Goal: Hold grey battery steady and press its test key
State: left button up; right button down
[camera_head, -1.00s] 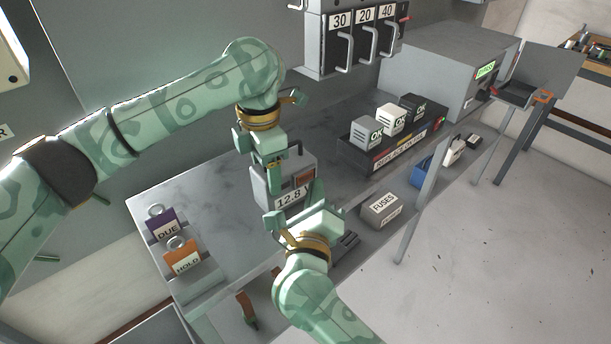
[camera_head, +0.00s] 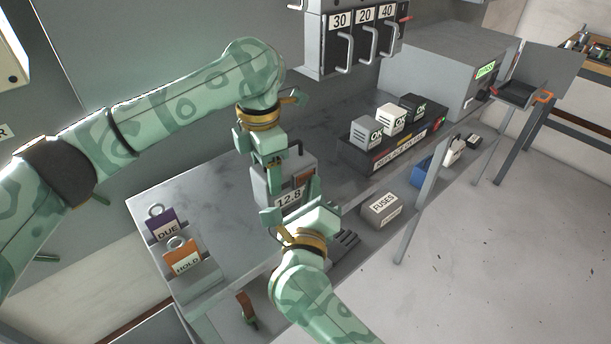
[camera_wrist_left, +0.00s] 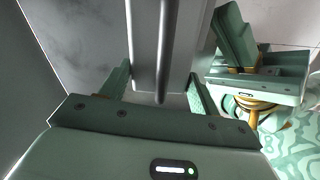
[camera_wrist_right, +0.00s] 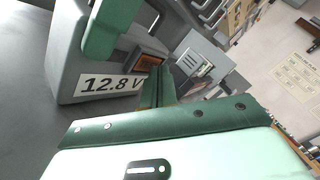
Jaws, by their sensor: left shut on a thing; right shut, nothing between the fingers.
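The grey battery (camera_head: 261,190) stands on the bench with a white 12.8 V label (camera_wrist_right: 112,85) on its front. A framed orange-brown square (camera_wrist_right: 148,62), which looks like the test key, is beside the label. My left gripper (camera_head: 276,163) is above the battery and shut on its upper part; the left wrist view shows the grey body (camera_wrist_left: 150,45) between its fingers. My right gripper (camera_head: 312,188) is shut and empty in front of the battery. Its fingertips (camera_wrist_right: 158,82) are close to the orange-brown square; I cannot tell whether they touch it.
A purple DUE tag (camera_head: 162,225) and an orange HOLD tag (camera_head: 184,258) are at the bench's left end. A grey FUSES box (camera_head: 381,211) is to the right. A dark rack (camera_head: 385,155) with three OK blocks stands behind. Bare bench lies left of the battery.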

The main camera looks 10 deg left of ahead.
pick_arm(q)
jog(key=shift+d, duration=0.1)
pick_arm(e)
jog(key=shift+w+a, duration=0.35)
jog(key=shift+a, duration=0.1)
dwell(0.7)
jog(key=shift+s+d, duration=0.65)
jog(key=shift+d, duration=0.1)
jog(key=shift+s+d, duration=1.65)
jog(key=shift+d, duration=0.25)
pick_arm(q)
jog(key=o, duration=1.7)
jog(key=shift+o, duration=0.2)
